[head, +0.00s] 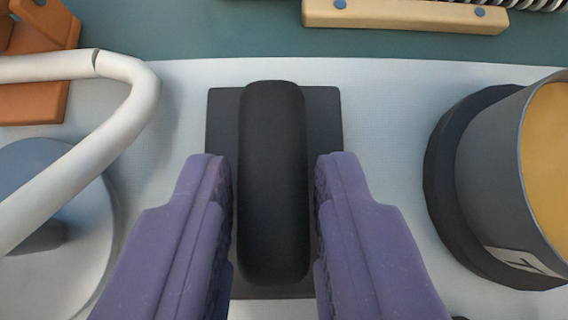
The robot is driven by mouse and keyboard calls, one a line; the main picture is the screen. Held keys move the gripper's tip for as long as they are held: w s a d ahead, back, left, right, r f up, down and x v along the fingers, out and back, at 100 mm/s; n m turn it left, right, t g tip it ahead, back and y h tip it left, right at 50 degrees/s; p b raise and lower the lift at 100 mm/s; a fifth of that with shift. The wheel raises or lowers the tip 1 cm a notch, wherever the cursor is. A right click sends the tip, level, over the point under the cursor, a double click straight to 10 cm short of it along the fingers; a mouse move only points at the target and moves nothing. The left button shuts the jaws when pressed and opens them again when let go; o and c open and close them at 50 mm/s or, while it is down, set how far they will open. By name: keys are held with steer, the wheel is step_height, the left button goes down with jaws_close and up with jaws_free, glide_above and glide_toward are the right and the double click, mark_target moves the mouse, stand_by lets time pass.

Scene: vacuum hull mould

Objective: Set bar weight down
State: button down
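The bar weight has a thick, rounded black bar (272,180) running lengthwise above a flat dark base plate (222,120). The base plate appears to rest on the white sheet. My gripper (273,190) has two purple fingers, one on each side of the bar. A narrow strip of dark plate shows between each finger and the bar, so the gripper is open around it. The near end of the plate is partly hidden by the fingers.
A grey cylinder with a yellow top (490,160) stands close on the right. A white bent tube (135,110) passes over a round grey disc (60,260) on the left. Behind lie an orange bracket (45,30) and a wooden strip (405,14).

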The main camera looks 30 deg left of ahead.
mark_target(273, 243)
steer(key=shift+w+r, duration=0.1)
steer(key=shift+r, duration=0.05)
steer(key=shift+r+p, duration=1.8)
steer(key=shift+r, duration=0.8)
